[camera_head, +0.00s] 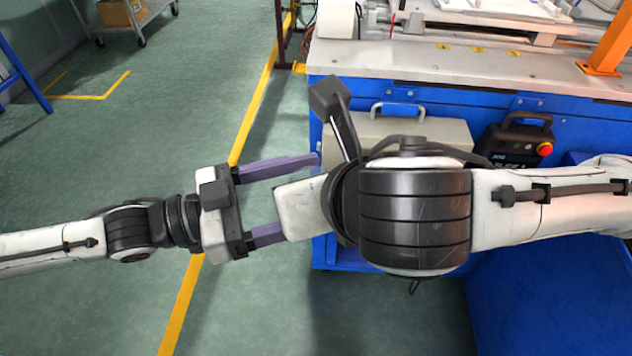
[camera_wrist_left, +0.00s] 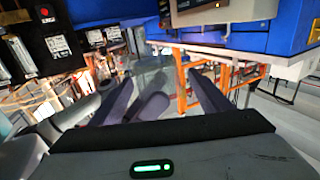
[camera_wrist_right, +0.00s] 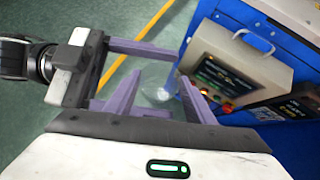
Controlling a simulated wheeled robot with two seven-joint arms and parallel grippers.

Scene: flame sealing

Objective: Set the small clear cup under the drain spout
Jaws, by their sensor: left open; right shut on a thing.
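My left gripper (camera_head: 302,196) is open in the head view, its two purple fingers pointing right toward my right wrist. In the right wrist view it reaches in from the left, its fingers on either side of a faint clear shape. This shape looks like the small clear cup (camera_wrist_right: 156,84), see-through and hard to outline. My right gripper (camera_wrist_right: 157,86) is shut on it. In the head view my right wrist hides the right fingertips and the cup. Whether my left fingers touch the cup, I cannot tell. I cannot make out the drain spout.
A blue bench (camera_head: 450,75) with a pale top stands at the back right. A beige box with a handle (camera_head: 400,130) and a black control box with a red button (camera_head: 520,140) sit at its front. A cart (camera_head: 125,15) stands far left.

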